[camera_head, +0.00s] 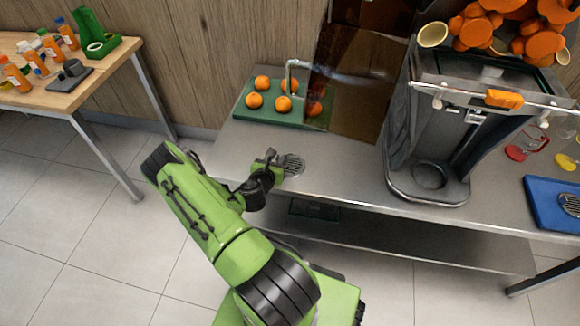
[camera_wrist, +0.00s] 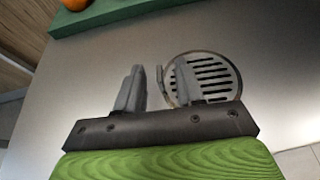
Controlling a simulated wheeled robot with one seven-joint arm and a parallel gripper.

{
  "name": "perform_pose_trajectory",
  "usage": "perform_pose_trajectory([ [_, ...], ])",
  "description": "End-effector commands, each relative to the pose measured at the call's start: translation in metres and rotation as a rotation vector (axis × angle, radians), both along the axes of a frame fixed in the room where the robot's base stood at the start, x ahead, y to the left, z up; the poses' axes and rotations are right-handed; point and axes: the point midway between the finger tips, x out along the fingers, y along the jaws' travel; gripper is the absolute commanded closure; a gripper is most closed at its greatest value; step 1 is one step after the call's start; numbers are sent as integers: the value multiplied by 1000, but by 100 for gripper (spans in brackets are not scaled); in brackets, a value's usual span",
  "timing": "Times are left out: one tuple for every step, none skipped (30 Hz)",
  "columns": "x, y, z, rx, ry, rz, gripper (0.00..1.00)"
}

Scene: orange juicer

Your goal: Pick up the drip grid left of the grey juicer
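The drip grid (camera_head: 293,164) is a round, slotted metal disc lying on the steel counter, left of the grey juicer (camera_head: 428,140). My gripper (camera_head: 271,160) is low over the counter at the grid's left edge. In the wrist view my gripper (camera_wrist: 157,90) is open, its two grey fingers apart. The right finger overlaps the left part of the drip grid (camera_wrist: 215,74) and hides some slots. A small upright tab at the grid's left rim shows between the fingers. I cannot tell whether either finger touches it.
A green board (camera_head: 250,108) with several oranges and a tap stands behind my gripper. A brown panel (camera_head: 350,85) stands between it and the juicer. A blue tray (camera_head: 545,211) at the far right holds another round grid. The counter between grid and juicer is clear.

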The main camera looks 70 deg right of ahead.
Motion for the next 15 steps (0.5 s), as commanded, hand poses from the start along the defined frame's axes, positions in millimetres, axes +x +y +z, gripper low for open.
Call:
perform_pose_trajectory([
  [0,0,0,1,0,1,63],
  [0,1,0,1,1,0,63],
  [0,1,0,1,1,0,63],
  [0,1,0,1,1,0,66],
  [0,1,0,1,0,0,70],
  [0,1,0,1,0,0,77],
  [0,1,0,1,0,0,81],
  [0,1,0,1,0,0,86],
  [0,1,0,1,0,0,92],
  [0,1,0,1,0,0,96],
  [0,1,0,1,0,0,100],
  [0,1,0,1,0,-1,100],
  [0,1,0,1,0,-1,100],
  [0,1,0,1,0,-1,100],
  [0,1,0,1,0,-1,100],
])
